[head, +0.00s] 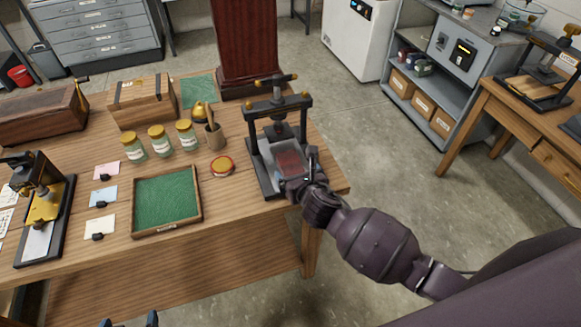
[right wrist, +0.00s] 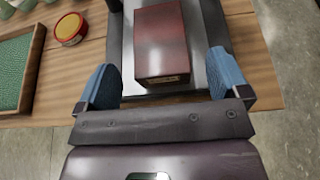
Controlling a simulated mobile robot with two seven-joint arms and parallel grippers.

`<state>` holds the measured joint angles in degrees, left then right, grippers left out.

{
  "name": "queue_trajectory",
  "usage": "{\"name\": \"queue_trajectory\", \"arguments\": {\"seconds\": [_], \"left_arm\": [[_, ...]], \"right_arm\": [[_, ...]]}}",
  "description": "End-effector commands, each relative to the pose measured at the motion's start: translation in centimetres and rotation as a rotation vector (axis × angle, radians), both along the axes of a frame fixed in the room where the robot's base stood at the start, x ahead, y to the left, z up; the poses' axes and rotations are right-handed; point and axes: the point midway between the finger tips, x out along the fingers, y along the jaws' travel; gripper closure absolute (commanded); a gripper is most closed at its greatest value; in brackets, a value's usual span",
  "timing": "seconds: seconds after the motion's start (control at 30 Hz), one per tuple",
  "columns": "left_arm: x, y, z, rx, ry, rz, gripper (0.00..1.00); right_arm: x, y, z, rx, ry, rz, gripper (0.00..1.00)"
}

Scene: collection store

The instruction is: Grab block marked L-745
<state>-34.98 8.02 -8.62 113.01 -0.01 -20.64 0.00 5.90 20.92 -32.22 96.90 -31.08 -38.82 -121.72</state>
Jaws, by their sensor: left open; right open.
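A dark red block (right wrist: 161,42) lies on the grey bed of a small black press (head: 262,176). A small label shows on the block's near end in the right wrist view, too small to read. My right gripper (right wrist: 165,85) is open, its blue fingertips on either side of the block's near end and apart from it. In the head view my right gripper (head: 305,180) is at the front right of the press and partly hides the block (head: 290,160). My left gripper (head: 130,320) is open at the bottom edge of the head view, empty and in front of the table.
A green-lined tray (head: 135,231), a round red-and-yellow tin (head: 222,166), several jars and a brush pot (head: 215,137) stand left of the press. The press's crossbar and posts (head: 278,104) rise behind the block. A tall red cabinet (head: 246,45) stands beyond.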

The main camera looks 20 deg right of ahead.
Motion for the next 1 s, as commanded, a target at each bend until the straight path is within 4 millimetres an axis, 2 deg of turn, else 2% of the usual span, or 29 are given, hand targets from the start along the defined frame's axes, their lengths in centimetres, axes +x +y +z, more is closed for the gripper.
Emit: {"name": "queue_trajectory", "arguments": {"seconds": [0.3, 0.67, 1.0], "left_arm": [[0.0, 0.0, -0.1, 0.001, -0.002, -0.001, 0.07], [0.1, 0.0, -0.1, 0.002, -0.002, -0.001, 0.07], [0.1, 0.0, -0.1, 0.002, -0.003, -0.001, 0.07]], "right_arm": [[3.5, 0.1, -1.4, 0.001, 0.000, -0.002, 0.06], [4.0, 0.1, -1.7, 0.001, 0.001, 0.001, 0.06], [4.0, 0.1, -1.7, 0.001, 0.001, 0.000, 0.58]]}}
